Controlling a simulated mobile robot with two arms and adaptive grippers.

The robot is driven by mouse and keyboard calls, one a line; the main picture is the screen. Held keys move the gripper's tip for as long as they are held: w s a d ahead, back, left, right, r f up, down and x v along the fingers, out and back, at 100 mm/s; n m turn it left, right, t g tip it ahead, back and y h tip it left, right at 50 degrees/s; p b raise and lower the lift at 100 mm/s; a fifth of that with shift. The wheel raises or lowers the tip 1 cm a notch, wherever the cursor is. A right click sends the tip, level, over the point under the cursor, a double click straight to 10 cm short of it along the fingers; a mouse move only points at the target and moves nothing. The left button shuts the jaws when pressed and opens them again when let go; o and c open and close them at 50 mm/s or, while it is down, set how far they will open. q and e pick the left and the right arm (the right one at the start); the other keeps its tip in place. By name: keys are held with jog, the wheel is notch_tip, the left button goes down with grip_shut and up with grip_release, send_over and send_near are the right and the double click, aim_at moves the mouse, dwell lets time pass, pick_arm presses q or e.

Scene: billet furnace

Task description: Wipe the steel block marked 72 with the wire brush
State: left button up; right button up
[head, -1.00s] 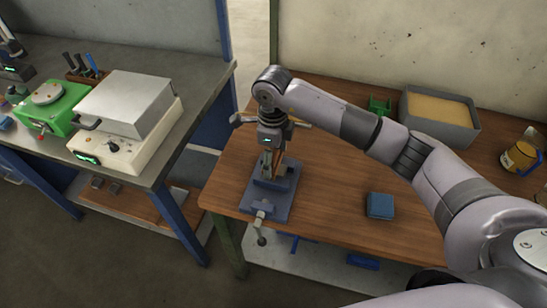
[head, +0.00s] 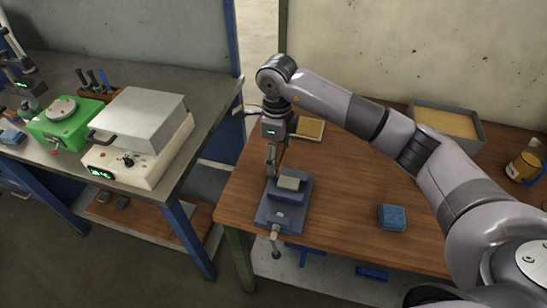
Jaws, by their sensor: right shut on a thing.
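A grey steel block (head: 289,183) sits in a blue vise (head: 280,215) near the left end of the wooden bench. Any number on the block is too small to read. My right gripper (head: 272,168) points down just behind and left of the block. It is shut on a thin, partly brown thing that I take to be the wire brush. The gripper mostly hides the brush, and I cannot tell whether its bristles touch the block. My left gripper is not in view.
A blue block (head: 392,217) lies on the wooden bench (head: 345,190), right of the vise. A white device (head: 138,155) and a green device (head: 66,122) stand on the left bench.

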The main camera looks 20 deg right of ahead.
jog(key=shift+w+r, duration=0.1)
jog(key=shift+r, duration=0.75)
jog(key=shift+r+p, duration=0.3)
jog(key=shift+p, duration=0.05)
jog(key=shift+f, duration=0.1)
